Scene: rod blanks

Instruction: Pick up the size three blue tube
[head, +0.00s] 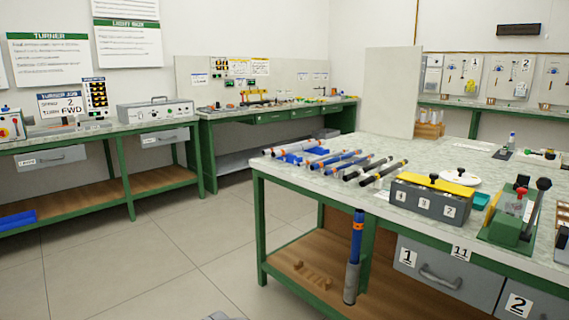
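Several rods lie side by side near the left end of the marbled worktable (325,201). Among them are blue tubes, such as a blue tube (343,161) with light parts; white and dark rods lie on either side. Another blue tube (358,232) with orange bands stands upright at the table's front, its lower end in a grey sleeve (351,284). I cannot read a size on any tube, so I cannot tell which is size three. My gripper is not in view.
A grey box with a yellow top (432,198) and a green lever device (512,217) stand right of the rods. Numbered drawers (440,280) are below. Green benches (120,130) line the walls. The tiled floor (140,265) at left is clear.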

